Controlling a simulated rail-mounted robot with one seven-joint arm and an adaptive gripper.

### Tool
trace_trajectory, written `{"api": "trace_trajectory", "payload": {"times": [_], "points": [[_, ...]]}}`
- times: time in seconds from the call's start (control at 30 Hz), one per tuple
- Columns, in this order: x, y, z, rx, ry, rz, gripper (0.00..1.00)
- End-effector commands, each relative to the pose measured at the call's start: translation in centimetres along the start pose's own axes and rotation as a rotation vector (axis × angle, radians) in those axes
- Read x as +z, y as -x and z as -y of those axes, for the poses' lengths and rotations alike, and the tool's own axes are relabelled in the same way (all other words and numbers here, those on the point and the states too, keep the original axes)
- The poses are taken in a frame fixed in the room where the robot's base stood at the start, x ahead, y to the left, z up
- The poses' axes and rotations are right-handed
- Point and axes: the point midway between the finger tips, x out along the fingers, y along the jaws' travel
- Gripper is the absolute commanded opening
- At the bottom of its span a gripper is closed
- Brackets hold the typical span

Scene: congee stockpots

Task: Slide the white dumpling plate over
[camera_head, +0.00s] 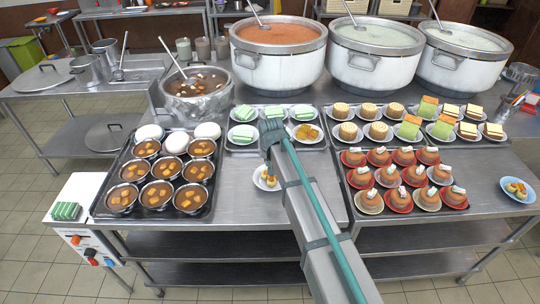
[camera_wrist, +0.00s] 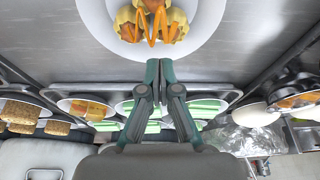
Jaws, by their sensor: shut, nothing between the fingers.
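The white dumpling plate (camera_head: 259,184) lies on the bare steel table in the middle, in front of the small tray. Yellow-orange dumplings sit on it, and my arm hides part of it in the head view. In the wrist view the plate (camera_wrist: 205,25) fills the top middle, cut off by the frame edge, with the dumplings (camera_wrist: 150,22) near its centre. My gripper (camera_head: 267,168) is at the plate's far side; in the wrist view its fingertips (camera_wrist: 160,63) are together, empty, and at the plate's rim. I cannot tell whether they touch it.
A tray of soup bowls (camera_head: 157,180) stands left. A tray of green and yellow dishes (camera_head: 232,140) stands behind, and trays of cakes and red bowls (camera_head: 402,185) stand right. A blue plate (camera_head: 518,190) is far right. Bare table lies in front of the white plate.

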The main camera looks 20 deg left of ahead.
Motion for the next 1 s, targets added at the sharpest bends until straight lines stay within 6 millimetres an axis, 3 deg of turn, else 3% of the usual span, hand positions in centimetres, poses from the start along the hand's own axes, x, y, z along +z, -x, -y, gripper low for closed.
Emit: {"api": "trace_trajectory", "payload": {"times": [0.2, 0.4, 0.83, 1.0], "points": [[-0.1, -2.9, 0.0, 0.0, 0.0, 0.002, 0.0], [-0.1, -4.2, 0.0, 0.0, 0.0, 0.001, 0.0], [0.3, -4.3, 0.0, 0.0, 0.0, 0.0, 0.0], [2.8, -3.6, -0.1, 0.0, 0.0, 0.0, 0.0]]}}
